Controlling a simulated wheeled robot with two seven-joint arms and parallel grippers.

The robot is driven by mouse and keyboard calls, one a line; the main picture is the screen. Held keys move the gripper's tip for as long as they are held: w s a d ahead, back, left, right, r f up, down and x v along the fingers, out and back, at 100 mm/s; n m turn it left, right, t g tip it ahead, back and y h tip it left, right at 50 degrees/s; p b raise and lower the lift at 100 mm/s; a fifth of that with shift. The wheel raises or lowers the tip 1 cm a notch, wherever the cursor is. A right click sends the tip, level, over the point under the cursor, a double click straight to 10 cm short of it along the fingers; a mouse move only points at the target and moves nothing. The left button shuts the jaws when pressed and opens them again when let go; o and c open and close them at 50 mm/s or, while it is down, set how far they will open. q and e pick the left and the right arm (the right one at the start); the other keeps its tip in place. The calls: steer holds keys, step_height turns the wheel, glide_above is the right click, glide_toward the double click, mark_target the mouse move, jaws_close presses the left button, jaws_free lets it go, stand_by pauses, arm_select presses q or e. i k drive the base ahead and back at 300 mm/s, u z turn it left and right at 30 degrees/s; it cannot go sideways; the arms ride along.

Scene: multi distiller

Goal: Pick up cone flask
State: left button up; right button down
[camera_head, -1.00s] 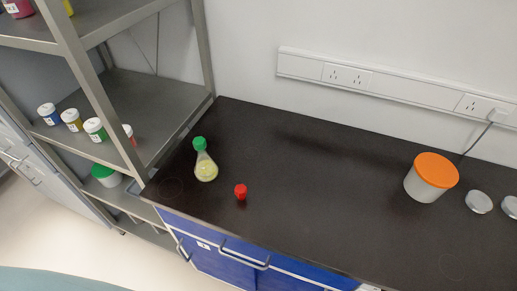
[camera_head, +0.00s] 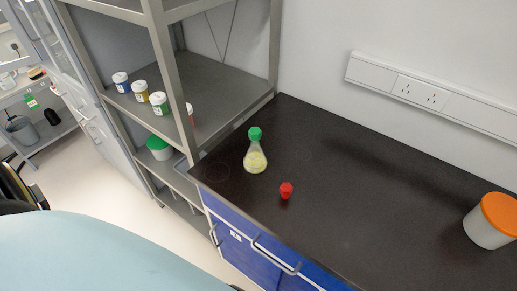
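The cone flask (camera_head: 255,158) stands upright on the dark bench top, near its left end. It is clear glass with pale yellow contents and a green cap (camera_head: 255,133). Nothing touches it. Neither of my grippers shows in the head view, so I cannot see their state or place.
A small red-capped item (camera_head: 286,190) stands just right of and nearer than the flask. A white tub with an orange lid (camera_head: 491,220) is at the far right of the dark bench (camera_head: 375,205). A metal shelf (camera_head: 215,85) with several small jars rises left of the bench. The bench middle is clear.

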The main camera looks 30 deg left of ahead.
mark_target(255, 160)
steer(key=z, duration=1.45)
steer(key=k, duration=1.35)
steer(key=u, duration=1.8)
steer(key=i, duration=0.4)
steer(key=u, duration=0.05)
